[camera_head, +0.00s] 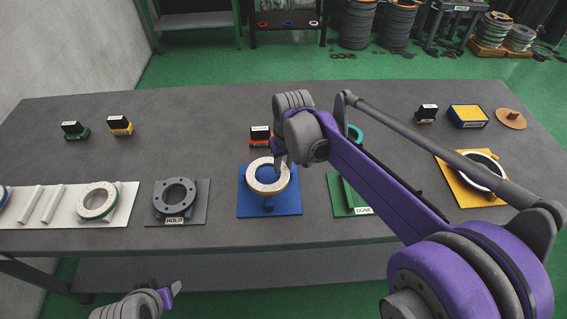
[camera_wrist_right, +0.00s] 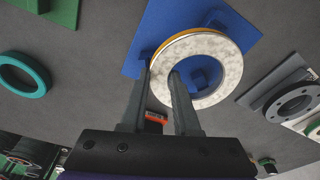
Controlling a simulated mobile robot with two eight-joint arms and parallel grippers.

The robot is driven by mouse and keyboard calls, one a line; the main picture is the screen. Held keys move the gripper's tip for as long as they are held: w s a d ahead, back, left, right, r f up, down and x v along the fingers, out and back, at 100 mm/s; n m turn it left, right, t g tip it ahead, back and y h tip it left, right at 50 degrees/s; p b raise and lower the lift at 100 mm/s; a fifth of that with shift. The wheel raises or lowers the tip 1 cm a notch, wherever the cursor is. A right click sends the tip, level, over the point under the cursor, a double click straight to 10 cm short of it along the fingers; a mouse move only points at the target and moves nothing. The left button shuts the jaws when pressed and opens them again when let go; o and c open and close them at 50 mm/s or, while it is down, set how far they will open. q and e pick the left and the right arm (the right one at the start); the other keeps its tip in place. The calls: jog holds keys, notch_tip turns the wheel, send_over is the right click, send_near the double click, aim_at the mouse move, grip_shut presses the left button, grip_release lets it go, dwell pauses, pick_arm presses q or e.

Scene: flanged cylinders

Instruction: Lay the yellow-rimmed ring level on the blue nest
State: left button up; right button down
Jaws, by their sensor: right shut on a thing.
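The yellow-rimmed ring (camera_head: 253,179) has a pale speckled face. It is over the blue nest (camera_head: 291,204), a blue plate with raised blue parts. My right gripper (camera_head: 281,161) is shut on the ring's wall. In the right wrist view, the right gripper (camera_wrist_right: 163,72) has one finger inside the hole of the ring (camera_wrist_right: 232,65) and one outside, by the yellow edge. The blue nest (camera_wrist_right: 178,16) shows behind the ring and through its hole. I cannot tell whether the ring touches the nest. My left gripper (camera_head: 175,288) is low at the left, its jaw gap unclear.
A grey HOLD fixture (camera_head: 205,209) stands left of the nest, and a white tray (camera_head: 122,208) with a green-rimmed ring (camera_head: 84,211) beyond it. A green DONE plate (camera_head: 341,204) and a yellow plate (camera_head: 463,194) lie right. Small labelled blocks stand behind.

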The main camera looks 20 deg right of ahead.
pick_arm(q)
jog(key=shift+s+f+b, duration=0.2)
jog(key=shift+f+b, duration=0.45)
jog(key=shift+f, duration=0.1)
pick_arm(e)
jog(key=shift+f, duration=1.35)
dwell(3.5)
jog(key=c, duration=0.6)
grip_release()
jog(key=shift+o, duration=0.2)
pick_arm(q)
jog(key=shift+w+r+p, duration=0.25)
jog(key=shift+r+p, duration=0.45)
jog(key=shift+r, duration=0.2)
jog(key=shift+w+r+p, duration=0.3)
jog(key=shift+r+p, duration=0.35)
jog(key=shift+r, duration=0.2)
jog(key=shift+w+r+p, duration=0.25)
jog(key=shift+r+p, duration=0.45)
jog(key=shift+r, duration=0.2)
pick_arm(e)
jog(key=shift+s+d+r, duration=0.1)
jog(key=shift+s+r, duration=0.05)
jog(key=shift+r, duration=1)
jog(key=shift+s+r, duration=0.2)
jog(key=shift+r, duration=1)
jog(key=shift+s+d+r, duration=0.1)
jog(key=shift+s+r, duration=0.05)
jog(key=shift+r, duration=1)
